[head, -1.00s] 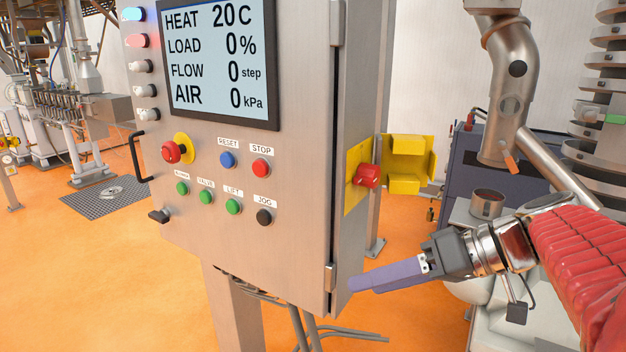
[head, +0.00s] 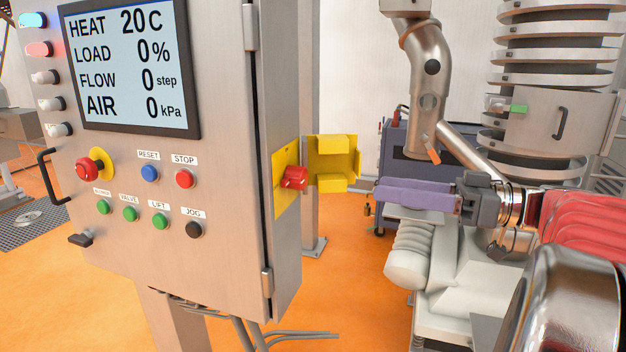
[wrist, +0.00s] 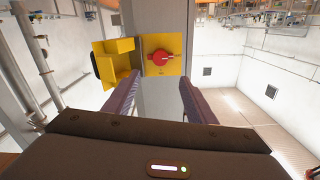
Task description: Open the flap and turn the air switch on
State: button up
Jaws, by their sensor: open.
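The red air switch (head: 294,178) sits on a yellow plate (head: 283,204) on the right side of the grey control cabinet. The yellow flap (head: 333,146) stands swung open, out to the right of the switch. The wrist view shows the red switch (wrist: 160,57) ahead, a little above and between the fingers, with the open flap (wrist: 118,62) to its left. My gripper (head: 378,190) is open and empty. Its purple fingers point left toward the switch, with a gap between fingertips and switch. The display reads AIR 0 kPa.
The cabinet front carries a display (head: 128,62), a red emergency knob (head: 88,169) and several small buttons. A metal pipe (head: 428,95) and a machine with stacked rings (head: 530,60) stand at the right.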

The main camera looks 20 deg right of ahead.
aim_at(305, 178)
jog(key=shift+x, duration=6.95)
jog(key=c, duration=1)
